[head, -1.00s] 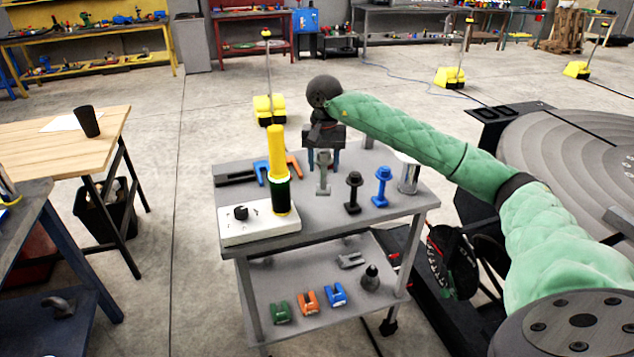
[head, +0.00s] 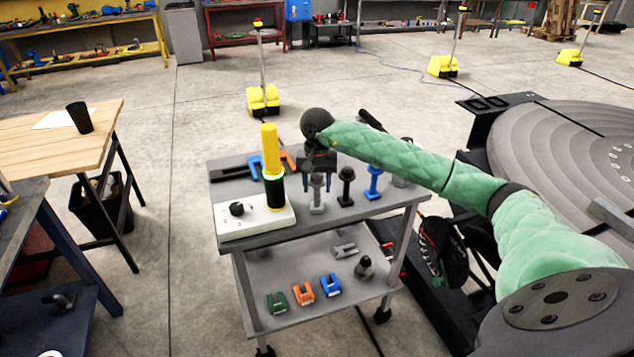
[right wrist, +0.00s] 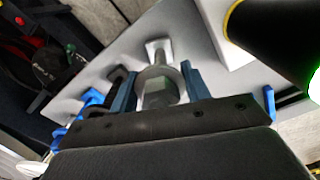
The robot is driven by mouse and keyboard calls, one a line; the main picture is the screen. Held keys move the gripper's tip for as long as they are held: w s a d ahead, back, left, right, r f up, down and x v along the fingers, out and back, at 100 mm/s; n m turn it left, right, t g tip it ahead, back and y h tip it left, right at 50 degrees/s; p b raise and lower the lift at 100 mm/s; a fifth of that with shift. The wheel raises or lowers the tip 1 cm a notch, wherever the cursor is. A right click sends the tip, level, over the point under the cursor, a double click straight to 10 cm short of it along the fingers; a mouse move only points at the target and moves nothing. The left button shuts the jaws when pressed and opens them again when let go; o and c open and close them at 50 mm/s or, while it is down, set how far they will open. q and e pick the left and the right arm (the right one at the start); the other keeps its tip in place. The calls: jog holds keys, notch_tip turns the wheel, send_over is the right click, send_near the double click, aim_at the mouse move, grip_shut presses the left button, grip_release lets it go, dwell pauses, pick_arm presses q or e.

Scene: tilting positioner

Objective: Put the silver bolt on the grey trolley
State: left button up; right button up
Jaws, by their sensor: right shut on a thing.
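The silver bolt (head: 317,201) is upright in the head view, with its square foot at or just above the top of the grey trolley (head: 262,240); I cannot tell whether it touches. My right gripper (head: 318,186) is over it from above, shut on its upper part. In the right wrist view, the bolt's head (right wrist: 158,92) is between the blue fingers of my right gripper (right wrist: 160,72), and its shank runs down to the pale square foot. My left gripper is not in view.
A black bolt (head: 346,188) and a blue bolt (head: 374,183) stand to the right. A white box (head: 240,222) with a yellow and black signal column (head: 271,160) stands to the left. The lower shelf holds several small coloured parts.

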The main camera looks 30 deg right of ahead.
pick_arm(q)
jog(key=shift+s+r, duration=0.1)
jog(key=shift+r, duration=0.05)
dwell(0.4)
pick_arm(e)
jog(key=o, duration=1.1)
jog(key=shift+f, duration=0.1)
jog(key=shift+c, duration=0.2)
jog(key=o, duration=0.3)
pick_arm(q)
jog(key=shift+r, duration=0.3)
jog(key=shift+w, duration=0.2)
